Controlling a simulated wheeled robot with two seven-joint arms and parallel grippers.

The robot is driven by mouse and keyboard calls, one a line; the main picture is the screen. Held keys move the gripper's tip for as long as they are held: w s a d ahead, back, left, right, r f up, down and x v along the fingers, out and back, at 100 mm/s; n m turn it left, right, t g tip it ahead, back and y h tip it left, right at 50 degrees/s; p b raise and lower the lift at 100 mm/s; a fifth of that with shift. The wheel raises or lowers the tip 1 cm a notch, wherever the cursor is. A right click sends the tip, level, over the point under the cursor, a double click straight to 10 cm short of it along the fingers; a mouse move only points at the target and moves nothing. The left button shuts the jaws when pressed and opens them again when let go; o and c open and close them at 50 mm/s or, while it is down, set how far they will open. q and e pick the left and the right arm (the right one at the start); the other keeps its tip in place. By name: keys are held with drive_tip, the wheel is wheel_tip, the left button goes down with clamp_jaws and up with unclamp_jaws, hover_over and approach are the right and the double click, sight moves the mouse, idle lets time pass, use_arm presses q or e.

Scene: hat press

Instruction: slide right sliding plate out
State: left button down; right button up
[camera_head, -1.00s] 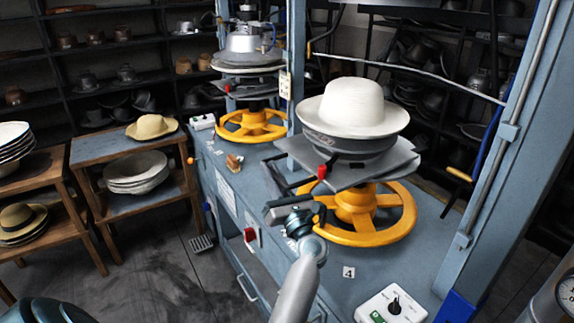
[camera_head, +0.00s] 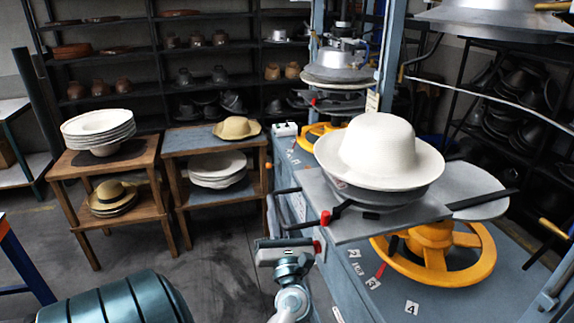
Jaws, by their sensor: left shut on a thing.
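The right sliding plate (camera_head: 395,226) is a flat grey metal sheet on the nearer press. It juts out to the left of the round grey base (camera_head: 480,186), part of which is bare behind it. A white hat (camera_head: 378,150) sits upright on a dark round form on the plate. A black bar handle (camera_head: 281,208) sticks out from the plate's left edge, near a red knob (camera_head: 325,217). My left gripper (camera_head: 284,244) is at the lower end of this handle, shut on it; its fingertips are hard to make out. My right gripper is out of view.
A yellow handwheel (camera_head: 437,252) sits under the plate on the blue bench. A grey upper press part (camera_head: 490,22) hangs above right. Wooden side tables (camera_head: 112,160) with hats stand at left. The floor (camera_head: 225,255) between them and the press is clear.

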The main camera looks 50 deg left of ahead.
use_arm(q)
drive_tip(key=shift+s+a, duration=0.1)
drive_tip(key=c, duration=1.8)
unclamp_jaws()
drive_tip(key=shift+s+a, duration=0.1)
drive_tip(key=shift+s, duration=0.1)
drive_tip(key=shift+w, duration=0.1)
